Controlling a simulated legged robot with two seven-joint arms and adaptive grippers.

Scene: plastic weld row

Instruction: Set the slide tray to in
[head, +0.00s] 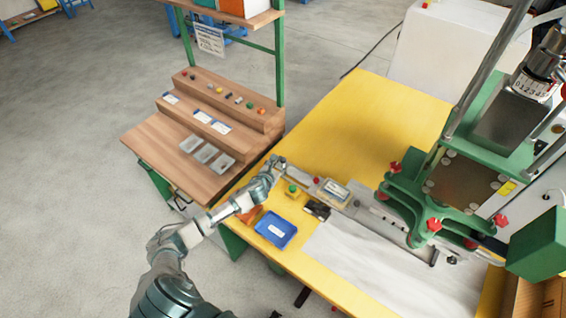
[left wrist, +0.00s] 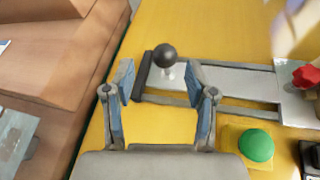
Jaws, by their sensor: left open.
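The slide tray is a flat grey plate on rails (left wrist: 235,78) with a dark end bar (left wrist: 143,78) and a black ball knob (left wrist: 165,55) at its outer end. In the head view the tray's fixture with a clear-topped part (head: 334,191) lies on the yellow table, to the left of the green press (head: 440,190). My left gripper (head: 277,163) is at the tray's outer end. In the left wrist view it is open (left wrist: 160,82), with the knob just beyond and between its fingertips, apparently not gripped. My right gripper is not in view.
A green button on a yellow box (left wrist: 256,145) sits beside the rail. A blue bin (head: 275,229) stands in front, and a red clamp knob (left wrist: 306,76) is further along. A wooden stepped bench (head: 150,150) is at the left. The yellow table (head: 370,110) behind is clear.

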